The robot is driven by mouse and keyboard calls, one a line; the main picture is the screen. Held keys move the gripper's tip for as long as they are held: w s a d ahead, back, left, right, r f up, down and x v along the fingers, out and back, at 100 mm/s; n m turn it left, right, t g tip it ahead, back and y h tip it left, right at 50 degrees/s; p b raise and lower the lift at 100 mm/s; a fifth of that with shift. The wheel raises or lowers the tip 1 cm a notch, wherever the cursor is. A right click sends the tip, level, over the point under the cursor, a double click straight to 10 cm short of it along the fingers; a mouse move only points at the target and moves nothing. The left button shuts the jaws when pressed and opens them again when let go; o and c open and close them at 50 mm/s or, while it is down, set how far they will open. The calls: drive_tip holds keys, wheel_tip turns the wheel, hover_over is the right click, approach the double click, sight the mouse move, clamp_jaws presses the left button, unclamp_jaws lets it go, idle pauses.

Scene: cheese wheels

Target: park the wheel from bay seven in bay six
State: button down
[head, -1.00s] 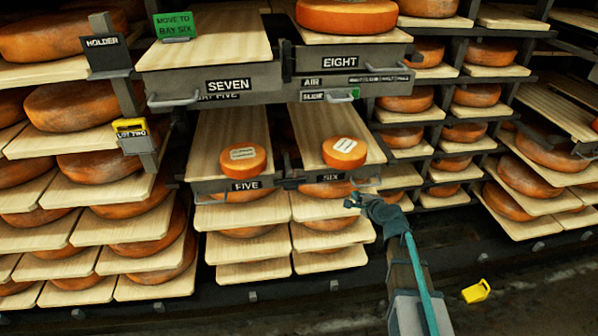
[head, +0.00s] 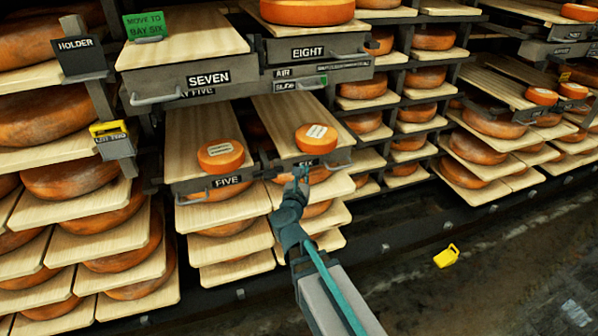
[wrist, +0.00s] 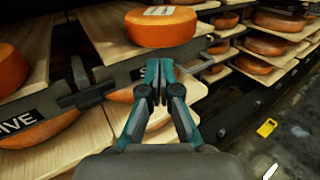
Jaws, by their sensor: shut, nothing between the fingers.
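The bay seven board (head: 190,45) is pulled out and its visible part is bare. A green card (head: 145,25) reading "MOVE TO BAY SIX" stands at its back left. A small orange wheel (head: 316,138) with a pale label lies flat near the front of the bay six board (head: 280,112). That wheel also shows in the wrist view (wrist: 160,26). My gripper (head: 301,172) is at the front edge of bay six, near the SIX plate, partly covering it. In the wrist view my gripper (wrist: 157,66) has its fingers together and empty, below and in front of the wheel.
Bay five (head: 190,130) holds a similar labelled wheel (head: 221,154) on the left. Bay eight (head: 300,38) overhangs behind, with a larger wheel (head: 307,10). Drawer handles (head: 338,163) stick out in front. A yellow object (head: 447,256) lies on the open floor at right.

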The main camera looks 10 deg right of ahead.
sight(312, 147)
drive_tip(key=p+x, duration=0.1)
drive_tip(key=x, duration=1)
drive_tip(key=shift+w, duration=0.25)
drive_tip(key=shift+w+d, duration=0.1)
drive_tip(key=shift+b+x, duration=0.45)
drive_tip(key=shift+x, duration=0.55)
